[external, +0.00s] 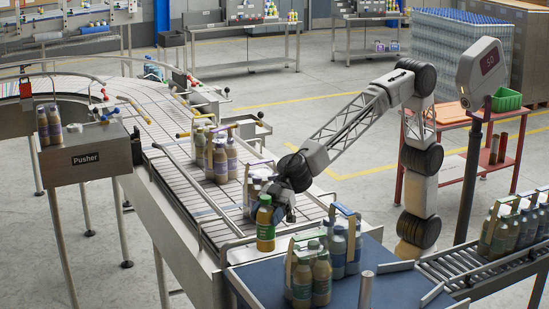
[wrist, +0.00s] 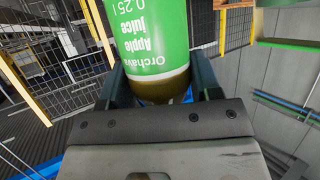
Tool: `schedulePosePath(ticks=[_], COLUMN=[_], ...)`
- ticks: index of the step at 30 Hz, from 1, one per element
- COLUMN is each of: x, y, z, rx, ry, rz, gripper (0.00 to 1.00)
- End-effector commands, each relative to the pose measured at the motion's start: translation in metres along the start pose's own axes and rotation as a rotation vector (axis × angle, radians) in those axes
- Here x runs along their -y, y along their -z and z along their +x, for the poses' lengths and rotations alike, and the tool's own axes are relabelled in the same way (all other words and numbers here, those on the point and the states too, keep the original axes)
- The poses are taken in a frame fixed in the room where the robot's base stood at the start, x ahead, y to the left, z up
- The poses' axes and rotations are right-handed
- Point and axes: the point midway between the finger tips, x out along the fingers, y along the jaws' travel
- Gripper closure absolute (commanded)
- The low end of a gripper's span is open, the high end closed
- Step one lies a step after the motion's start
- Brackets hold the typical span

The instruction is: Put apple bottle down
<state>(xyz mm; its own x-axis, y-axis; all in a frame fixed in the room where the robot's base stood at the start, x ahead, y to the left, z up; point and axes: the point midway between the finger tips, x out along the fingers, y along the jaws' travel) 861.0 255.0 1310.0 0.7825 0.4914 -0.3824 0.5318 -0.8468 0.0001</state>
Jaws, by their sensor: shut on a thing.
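Bottle packs (external: 310,275) with carrying handles stand on the blue table (external: 385,288). More bottles (external: 220,160) stand on the conveyor (external: 150,120) behind. A roller conveyor (external: 455,268) with packs is at right. The table's front right is clear.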

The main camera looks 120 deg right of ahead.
Motion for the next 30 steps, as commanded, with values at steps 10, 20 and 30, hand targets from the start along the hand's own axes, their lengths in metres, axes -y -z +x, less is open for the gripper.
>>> schedulePosePath(ticks=[10,20,30], x=[0.000,0.000,0.000], y=[0.000,-0.021,-0.054], z=[0.000,0.009,0.022], rx=[-0.001,0.001,0.000], ry=[0.000,0.001,0.001], rz=[-0.001,0.001,0.001], gripper=[0.74,0.74,0.74])
